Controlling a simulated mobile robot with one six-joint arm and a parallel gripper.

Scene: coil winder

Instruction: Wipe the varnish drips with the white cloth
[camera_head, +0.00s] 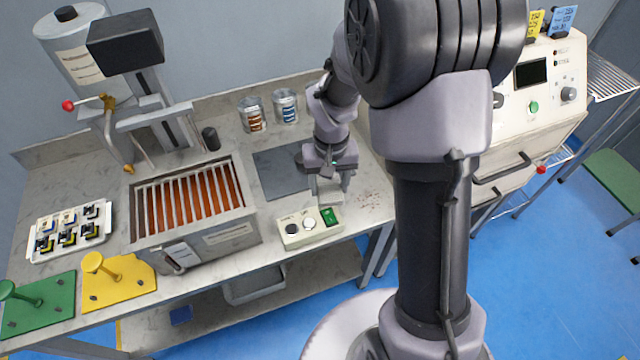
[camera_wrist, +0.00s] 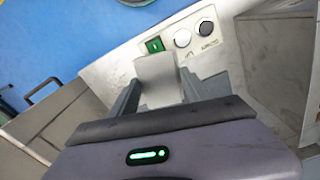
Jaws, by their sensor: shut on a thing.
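The varnish drips (camera_head: 369,198) show in the head view as small reddish-brown specks on the bench top, near its front right part. My gripper (camera_head: 330,187) is just left of them, low over the bench and pointing down. In the wrist view my gripper (camera_wrist: 160,86) is shut on the white cloth (camera_wrist: 158,74), a pale folded piece between the two fingers. I cannot tell whether the cloth touches the bench. I cannot make out the drips in the wrist view.
A control box (camera_head: 308,227) with buttons sits close in front of my gripper. The slatted varnish tank (camera_head: 195,242) stands to the left, with a dark grey mat (camera_head: 279,172) between. Two cans (camera_head: 286,105) stand behind. A cream oven-like cabinet (camera_head: 530,110) is at the right.

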